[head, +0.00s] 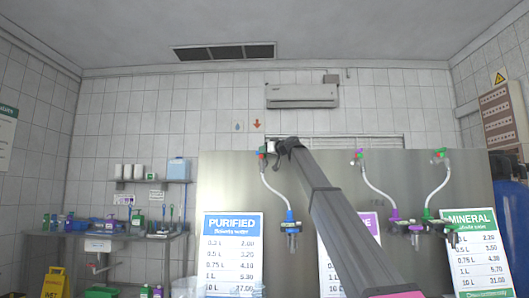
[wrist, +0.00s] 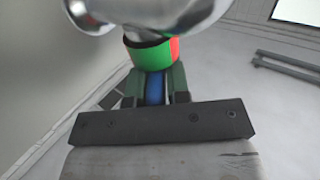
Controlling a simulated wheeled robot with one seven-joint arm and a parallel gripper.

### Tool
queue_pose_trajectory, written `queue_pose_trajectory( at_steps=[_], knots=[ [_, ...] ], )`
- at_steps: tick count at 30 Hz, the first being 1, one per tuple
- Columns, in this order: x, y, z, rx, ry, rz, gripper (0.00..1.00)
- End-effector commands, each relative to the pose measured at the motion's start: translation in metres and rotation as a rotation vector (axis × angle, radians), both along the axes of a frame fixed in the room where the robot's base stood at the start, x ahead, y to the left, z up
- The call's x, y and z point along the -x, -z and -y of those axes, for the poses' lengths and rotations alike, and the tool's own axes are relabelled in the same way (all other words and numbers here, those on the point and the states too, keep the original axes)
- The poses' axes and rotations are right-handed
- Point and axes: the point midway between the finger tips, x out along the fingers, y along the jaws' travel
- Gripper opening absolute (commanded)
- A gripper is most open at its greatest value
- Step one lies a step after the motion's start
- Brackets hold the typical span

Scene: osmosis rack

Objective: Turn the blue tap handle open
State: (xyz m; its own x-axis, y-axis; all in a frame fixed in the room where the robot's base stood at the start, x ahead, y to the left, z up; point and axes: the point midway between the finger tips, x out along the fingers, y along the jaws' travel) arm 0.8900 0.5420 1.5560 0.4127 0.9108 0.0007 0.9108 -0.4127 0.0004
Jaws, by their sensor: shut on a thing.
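The blue tap handle (wrist: 155,88) shows in the wrist view as a narrow blue strip between the two dark green fingers of my gripper (wrist: 155,82). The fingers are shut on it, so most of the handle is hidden. Directly above it are a green and red ring (wrist: 150,54) and a shiny chrome tap body (wrist: 150,12), blurred and close to the camera. In the head view my gripper (head: 274,149) is at the top of the left tap, over the PURIFIED sign, beside a small red and green part (head: 262,152). The handle cannot be made out there.
A pale hose (head: 272,188) runs down to a blue-collared nozzle (head: 291,222). A PURIFIED price sign (head: 234,250) is on the steel panel (head: 420,163). Two similar taps, with purple (head: 394,214) and green (head: 427,213) collars, are to the right. A sink counter (head: 100,234) is at left.

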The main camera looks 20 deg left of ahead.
Motion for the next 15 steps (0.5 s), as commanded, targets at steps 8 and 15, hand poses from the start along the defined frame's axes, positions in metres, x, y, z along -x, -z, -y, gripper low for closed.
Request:
queue_pose_trajectory(
  at_steps=[8, 15],
  knots=[
    [-0.0010, -0.0002, -0.0020, 0.000, -0.001, -0.001, 0.00],
    [-0.0008, -0.0002, -0.0014, 0.000, -0.001, -0.001, 0.39]
  ],
)
